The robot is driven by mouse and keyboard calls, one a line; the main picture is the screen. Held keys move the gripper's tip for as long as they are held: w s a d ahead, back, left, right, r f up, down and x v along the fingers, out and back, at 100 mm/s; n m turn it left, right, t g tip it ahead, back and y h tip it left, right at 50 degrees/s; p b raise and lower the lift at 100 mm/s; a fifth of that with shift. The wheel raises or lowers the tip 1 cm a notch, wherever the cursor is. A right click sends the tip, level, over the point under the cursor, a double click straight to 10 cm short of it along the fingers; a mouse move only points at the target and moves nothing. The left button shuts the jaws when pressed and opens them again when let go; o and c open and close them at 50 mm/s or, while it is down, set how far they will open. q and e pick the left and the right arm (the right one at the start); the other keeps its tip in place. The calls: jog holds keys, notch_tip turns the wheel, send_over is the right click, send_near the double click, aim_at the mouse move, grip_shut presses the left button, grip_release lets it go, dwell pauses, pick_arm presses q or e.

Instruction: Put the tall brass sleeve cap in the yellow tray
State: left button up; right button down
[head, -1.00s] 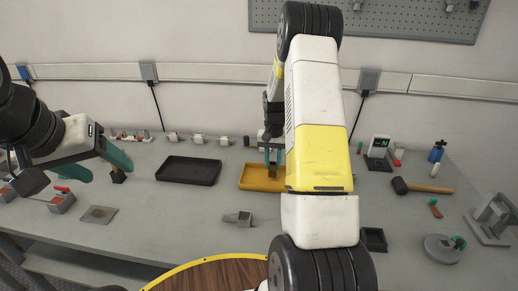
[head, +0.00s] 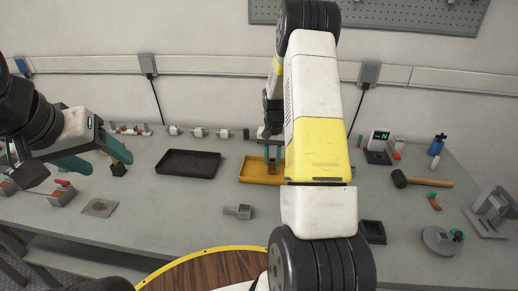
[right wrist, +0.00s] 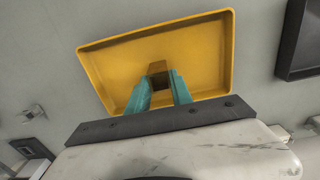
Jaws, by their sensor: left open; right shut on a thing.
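The yellow tray (head: 252,173) lies on the bench right of centre in the head view, partly hidden by my right arm. It fills the upper middle of the right wrist view (right wrist: 212,45). My right gripper (head: 272,158) points down over the tray, its teal fingers shut on a brass block-like piece, the tall brass sleeve cap (right wrist: 157,68). The cap (head: 272,169) is within the tray's outline; I cannot tell whether it touches the tray floor. My left gripper (head: 95,158) is open and empty over the left of the bench.
A black tray (head: 188,164) lies left of the yellow one. A small dark block (head: 119,170) stands near my left fingers. A grey metal fitting (head: 238,211) lies in front. A mallet (head: 425,182) and a small display (head: 379,143) are at right.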

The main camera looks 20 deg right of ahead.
jog(key=shift+f, duration=0.3)
jog(key=c, duration=1.1)
grip_release()
jog(key=shift+o, duration=0.2)
notch_tip(320, 180, up, 8)
jog(key=shift+r, duration=0.1)
jog(key=s+a+r+n+t, duration=0.1)
jog(key=s+a+r, duration=0.25)
jog(key=r, duration=0.25)
jog(key=s+a+r+n+t+y, duration=0.1)
jog(key=s+a+r, duration=0.1)
jog(key=s+r, duration=0.3)
jog(key=s+a+r+n+t, duration=0.1)
jog(key=s+a+r, duration=0.2)
jog(key=r, duration=0.4)
jog(key=s+a+r+n+t, duration=0.1)
jog(key=s+a+r, duration=0.1)
jog(key=s, duration=0.6)
jog(key=s+a+r+n+t+y, duration=0.1)
jog(key=s+a, duration=0.3)
jog(key=s, duration=0.4)
jog(key=shift+s+a+r+n+t, duration=0.2)
jog(key=shift+a+r+n+t, duration=0.15)
jog(key=shift+r+t, duration=0.4)
